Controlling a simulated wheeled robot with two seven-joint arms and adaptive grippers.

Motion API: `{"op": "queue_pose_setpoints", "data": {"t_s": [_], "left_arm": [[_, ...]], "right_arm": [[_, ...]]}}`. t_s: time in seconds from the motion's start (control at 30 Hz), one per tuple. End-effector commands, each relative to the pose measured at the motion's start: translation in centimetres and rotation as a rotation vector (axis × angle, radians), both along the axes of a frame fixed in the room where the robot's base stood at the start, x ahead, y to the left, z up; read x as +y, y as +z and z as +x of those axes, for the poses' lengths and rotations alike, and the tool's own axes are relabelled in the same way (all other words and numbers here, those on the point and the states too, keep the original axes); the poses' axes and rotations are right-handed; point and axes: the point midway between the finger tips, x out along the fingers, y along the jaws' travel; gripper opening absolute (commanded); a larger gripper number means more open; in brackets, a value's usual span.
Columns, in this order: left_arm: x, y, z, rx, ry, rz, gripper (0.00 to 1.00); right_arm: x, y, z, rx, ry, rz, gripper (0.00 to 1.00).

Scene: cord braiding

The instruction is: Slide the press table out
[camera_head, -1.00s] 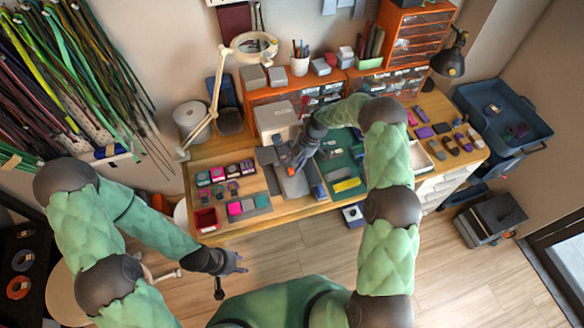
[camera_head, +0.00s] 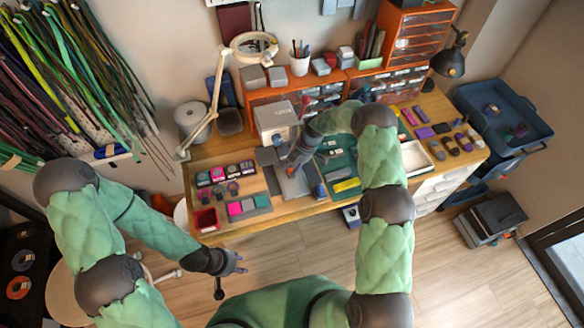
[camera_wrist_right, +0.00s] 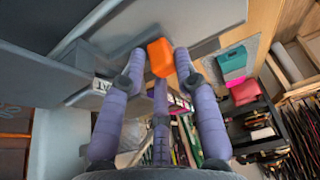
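The press (camera_head: 277,122) is a pale box at the back of the workbench. Its flat grey press table (camera_head: 295,187) lies in front of it, and a large grey plate also fills the upper wrist view (camera_wrist_right: 205,22). My right gripper (camera_head: 289,170) is low over this table. In the right wrist view its fingers (camera_wrist_right: 160,65) stand on either side of an orange knob (camera_wrist_right: 160,57), very near it; I cannot tell whether they grip it. My left gripper (camera_head: 240,263) hangs in front of the bench, fingers apart and empty.
Colourful small parts and a red bin (camera_head: 205,219) lie left of the press table. A green mat (camera_head: 341,165) with tools is to its right. A magnifier lamp (camera_head: 252,45) stands behind. The floor in front is mostly clear.

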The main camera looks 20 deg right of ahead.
Motion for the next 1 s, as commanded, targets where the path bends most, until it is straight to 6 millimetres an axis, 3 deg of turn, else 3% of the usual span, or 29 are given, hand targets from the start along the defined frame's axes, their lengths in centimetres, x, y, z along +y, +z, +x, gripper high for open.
{"op": "queue_pose_setpoints", "data": {"t_s": [0.23, 1.0], "left_arm": [[0.0, 0.1, 0.0, 0.000, 0.000, 0.000, 0.40], [0.0, -0.2, 0.0, 0.000, 0.000, 0.000, 0.40]], "right_arm": [[0.0, -0.1, -1.8, 0.011, -0.004, 0.004, 0.00], [-0.3, -0.3, -12.4, 0.012, -0.004, 0.004, 0.00]]}}
